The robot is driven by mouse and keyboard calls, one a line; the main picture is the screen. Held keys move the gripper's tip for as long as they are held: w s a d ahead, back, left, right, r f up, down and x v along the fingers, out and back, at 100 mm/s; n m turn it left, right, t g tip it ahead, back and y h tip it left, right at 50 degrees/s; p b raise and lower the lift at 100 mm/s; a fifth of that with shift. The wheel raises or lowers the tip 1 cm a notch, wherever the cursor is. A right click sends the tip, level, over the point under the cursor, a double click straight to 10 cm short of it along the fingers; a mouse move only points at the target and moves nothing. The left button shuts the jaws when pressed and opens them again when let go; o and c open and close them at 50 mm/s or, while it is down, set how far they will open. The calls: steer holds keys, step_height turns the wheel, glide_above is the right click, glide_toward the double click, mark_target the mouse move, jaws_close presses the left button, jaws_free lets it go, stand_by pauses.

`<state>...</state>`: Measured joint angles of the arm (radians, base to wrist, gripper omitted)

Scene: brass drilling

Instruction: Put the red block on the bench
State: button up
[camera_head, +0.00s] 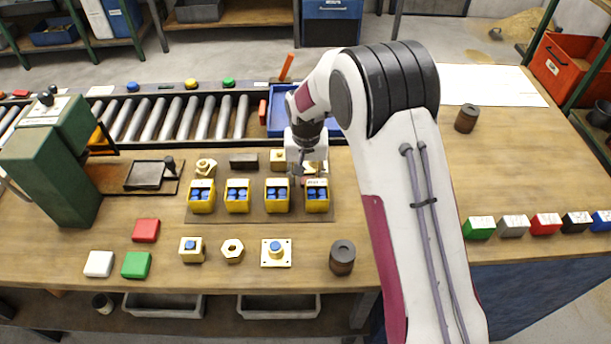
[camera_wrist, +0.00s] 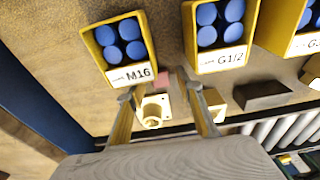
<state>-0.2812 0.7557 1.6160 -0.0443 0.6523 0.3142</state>
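A red block (camera_head: 146,230) lies on the wooden bench (camera_head: 350,215) at the left, beside a white block (camera_head: 99,264) and a green block (camera_head: 136,265). Another red block (camera_head: 546,224) stands in a labelled row at the right. My gripper (camera_head: 303,168) is over the back of the part mat, by the yellow bin marked M16 (camera_head: 317,196). In the wrist view my gripper (camera_wrist: 160,93) has its fingers apart, with a brass fitting (camera_wrist: 153,110) showing between them. A small pinkish patch (camera_wrist: 162,75) shows near the fingertips; I cannot tell what it is.
Several yellow bins (camera_head: 237,196) with blue-topped parts stand in a row. A green machine (camera_head: 60,150) stands at left, a roller conveyor (camera_head: 190,118) and blue tray (camera_head: 282,108) behind. A dark cylinder (camera_head: 342,257) stands in front. The right middle of the bench is clear.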

steer(key=shift+r, duration=0.1)
step_height(320, 180, up, 12)
steer(key=s, duration=0.1)
steer(key=shift+s, duration=0.25)
stand_by(0.5)
stand_by(0.7)
